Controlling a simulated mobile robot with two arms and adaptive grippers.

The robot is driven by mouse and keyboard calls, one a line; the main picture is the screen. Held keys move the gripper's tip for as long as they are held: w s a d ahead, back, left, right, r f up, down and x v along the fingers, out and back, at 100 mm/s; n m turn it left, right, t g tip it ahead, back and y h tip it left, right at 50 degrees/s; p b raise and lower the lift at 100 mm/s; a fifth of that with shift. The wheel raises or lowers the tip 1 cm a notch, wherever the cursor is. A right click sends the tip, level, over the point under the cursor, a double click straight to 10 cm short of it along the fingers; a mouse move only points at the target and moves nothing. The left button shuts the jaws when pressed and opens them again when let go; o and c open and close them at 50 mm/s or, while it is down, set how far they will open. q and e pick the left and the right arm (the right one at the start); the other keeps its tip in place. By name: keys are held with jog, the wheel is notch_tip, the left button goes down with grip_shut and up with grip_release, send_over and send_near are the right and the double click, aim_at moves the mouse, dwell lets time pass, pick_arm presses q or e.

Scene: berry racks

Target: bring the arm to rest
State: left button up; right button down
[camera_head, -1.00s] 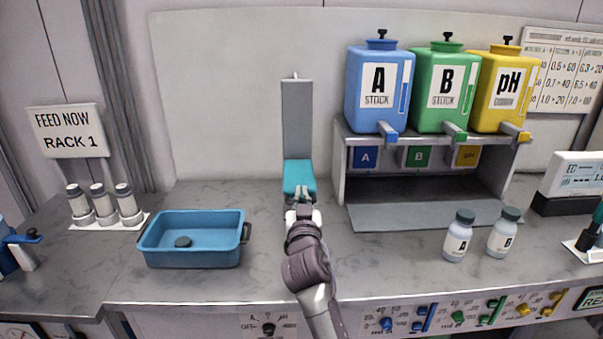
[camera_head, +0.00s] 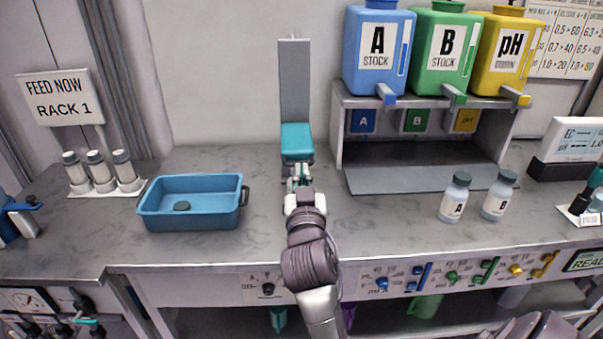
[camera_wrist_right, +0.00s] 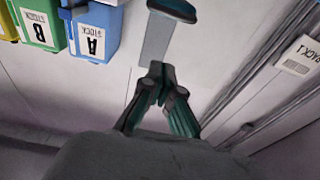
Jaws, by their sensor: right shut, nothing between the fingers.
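My right gripper (camera_head: 299,172) is at the middle of the head view, its arm coming up from the bottom. Its fingers are shut with nothing between them. It is just in front of a teal block (camera_head: 297,141) at the foot of an upright grey panel (camera_head: 295,80); whether it touches the block cannot be told. In the right wrist view the gripper (camera_wrist_right: 160,82) points toward the grey panel (camera_wrist_right: 157,40), with its dark green fingers together. My left gripper is not in view.
A blue tub (camera_head: 190,218) holding a dark round piece stands left. Three small bottles stand behind it by a RACK 1 sign (camera_head: 58,98). The A, B and pH tanks sit on a grey stand (camera_head: 420,103) at right. Bottles A (camera_head: 454,200) and B (camera_head: 499,197) stand in front.

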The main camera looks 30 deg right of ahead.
jog(key=shift+f, duration=0.1)
jog(key=s+a+f+n+g+y, duration=0.25)
jog(key=s+f, duration=0.25)
jog(key=f, duration=0.5)
jog(key=s+a+f+n+g+y, duration=0.25)
jog(key=s+f+g+y, duration=0.2)
jog(key=f, duration=0.45)
jog(key=s+a+f+n+g+y, duration=0.25)
jog(key=s+a+f, duration=0.2)
jog(key=s, duration=0.35)
jog(key=s+a+f+n+g+y, duration=0.1)
jog(key=s+a+f+g, duration=0.25)
jog(key=s+f, duration=0.4)
notch_tip(320, 180, down, 23)
jog(key=s+g, duration=0.1)
jog(key=s, duration=0.2)
jog(key=s+d+f, duration=0.1)
jog(key=s+f, duration=0.7)
jog(key=s+d+f+g, duration=0.1)
jog(key=s+d+f, duration=0.1)
jog(key=s+f, duration=0.6)
jog(key=shift+s+d+f+g, duration=0.25)
jog(key=shift+s+f+g, duration=0.05)
jog(key=shift+f, duration=0.4)
